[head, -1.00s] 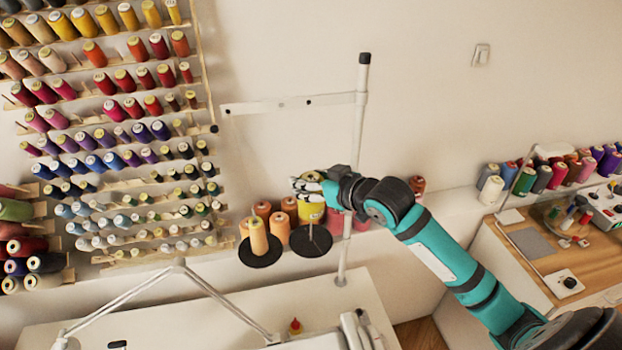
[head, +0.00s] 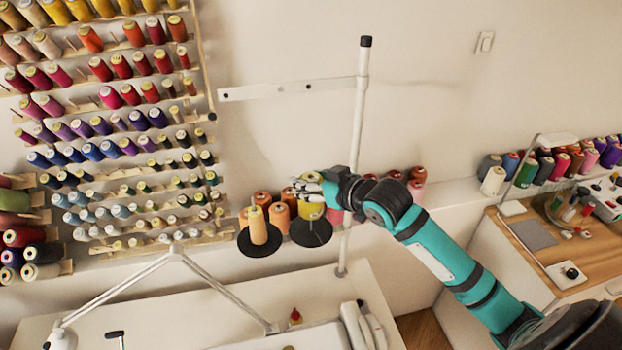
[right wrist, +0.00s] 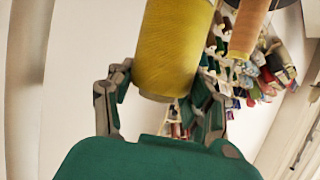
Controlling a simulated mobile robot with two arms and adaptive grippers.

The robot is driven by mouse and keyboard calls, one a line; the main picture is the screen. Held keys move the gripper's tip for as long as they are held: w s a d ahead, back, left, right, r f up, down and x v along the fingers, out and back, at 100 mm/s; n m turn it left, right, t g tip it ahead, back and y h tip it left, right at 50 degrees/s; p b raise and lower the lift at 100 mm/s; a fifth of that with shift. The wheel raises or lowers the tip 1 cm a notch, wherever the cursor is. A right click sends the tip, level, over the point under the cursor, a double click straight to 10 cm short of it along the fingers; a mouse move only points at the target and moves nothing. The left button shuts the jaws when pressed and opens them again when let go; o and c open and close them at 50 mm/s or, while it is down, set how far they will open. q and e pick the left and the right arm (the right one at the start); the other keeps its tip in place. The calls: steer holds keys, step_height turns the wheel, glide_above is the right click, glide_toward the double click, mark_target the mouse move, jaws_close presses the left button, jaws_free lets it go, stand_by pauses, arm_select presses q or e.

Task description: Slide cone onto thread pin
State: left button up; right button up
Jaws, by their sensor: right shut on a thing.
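My right gripper (head: 312,187) is shut on a yellow thread cone (head: 311,210), at the thread stand. In the right wrist view the yellow cone (right wrist: 172,50) sits between the two fingers (right wrist: 160,105). The stand's right black disc (head: 311,240) has a thin thread pin (head: 312,230) rising from it, just at the cone's lower end in the head view. I cannot tell whether the cone is around the pin or behind it. The left disc (head: 258,249) carries a peach cone (head: 258,226), also seen in the right wrist view (right wrist: 247,30). My left gripper is not in view.
The white stand pole (head: 358,130) with its crossbar (head: 285,90) rises beside my gripper. Several orange and pink cones (head: 262,199) stand close behind the discs. A thread rack (head: 120,125) covers the left wall. A white jointed lamp arm (head: 120,285) is below left.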

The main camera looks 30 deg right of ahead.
mark_target(319, 204)
steer(key=shift+f+b, duration=1.5)
steer(key=shift+f, duration=1.6)
steer(key=o, duration=1.3)
steer(key=shift+o, duration=0.2)
steer(key=shift+s, duration=0.1)
steer(key=v, duration=1.2)
